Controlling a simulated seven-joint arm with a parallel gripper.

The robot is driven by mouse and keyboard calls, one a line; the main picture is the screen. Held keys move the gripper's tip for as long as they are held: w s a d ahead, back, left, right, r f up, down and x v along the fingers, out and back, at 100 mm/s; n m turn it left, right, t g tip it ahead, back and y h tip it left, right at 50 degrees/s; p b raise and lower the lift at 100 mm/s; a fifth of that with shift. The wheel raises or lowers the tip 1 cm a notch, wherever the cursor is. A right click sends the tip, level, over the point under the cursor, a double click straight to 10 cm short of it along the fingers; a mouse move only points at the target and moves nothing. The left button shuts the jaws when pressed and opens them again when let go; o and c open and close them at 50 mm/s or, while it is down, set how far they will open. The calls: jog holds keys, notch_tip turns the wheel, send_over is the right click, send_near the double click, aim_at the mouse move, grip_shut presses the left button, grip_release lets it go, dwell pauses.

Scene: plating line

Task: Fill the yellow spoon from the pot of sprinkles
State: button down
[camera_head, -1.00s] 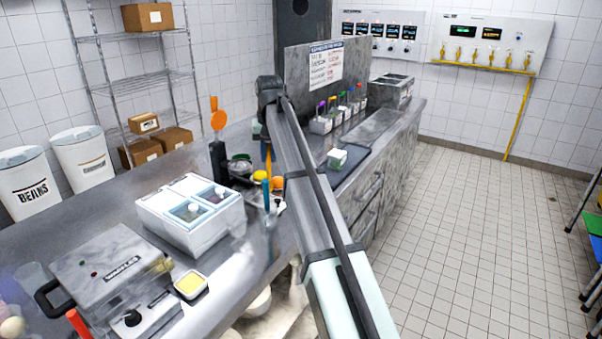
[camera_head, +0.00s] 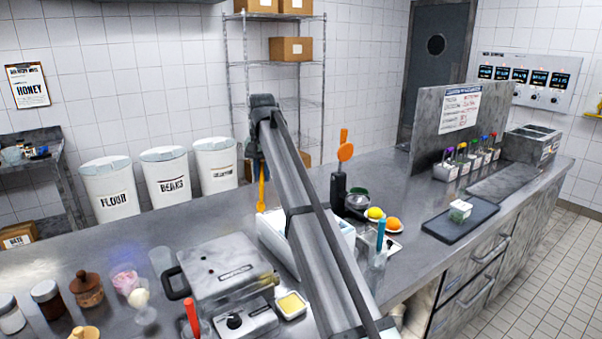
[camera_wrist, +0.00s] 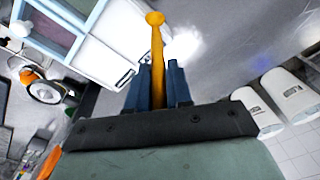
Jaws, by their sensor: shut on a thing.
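My gripper (camera_head: 257,166) is shut on the yellow spoon (camera_head: 262,192), which hangs down above the far side of the counter. In the wrist view my gripper (camera_wrist: 160,72) has its blue fingers on either side of the handle, and the yellow spoon (camera_wrist: 155,35) points away, its small round end outermost. I see nothing in the spoon. A clear pot with pink, speckled contents (camera_head: 126,281) stands at the counter's left; it may be the pot of sprinkles, but is too small to be sure. The gripper is well to its right and higher.
A waffle maker (camera_head: 222,268) stands between the pink pot and my arm. Jars (camera_head: 87,289) and a glass with a pale scoop (camera_head: 143,306) flank the pot. A white tub box (camera_head: 272,236) is partly hidden by my arm. White bins (camera_head: 166,180) stand behind the counter.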

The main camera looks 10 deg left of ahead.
jog(key=s+a+n, duration=0.2)
jog(key=s+a, duration=1)
jog(key=a, duration=0.5)
jog(key=s+a+n, duration=0.1)
jog(key=s+a, duration=1.2)
jog(key=a, duration=0.4)
notch_tip(320, 180, down, 10)
jog(key=shift+w+d, duration=0.2)
jog(key=shift+d, duration=0.05)
jog(key=shift+f, duration=0.45)
jog(key=shift+s+d+f, duration=0.1)
jog(key=shift+s+d, duration=0.1)
jog(key=shift+s, duration=0.5)
dwell(0.6)
jog(key=shift+w+a, duration=0.15)
jog(key=shift+w, duration=0.2)
dwell(0.3)
jog(key=shift+w, duration=0.35)
dwell(0.3)
jog(key=shift+s, duration=0.5)
dwell(0.4)
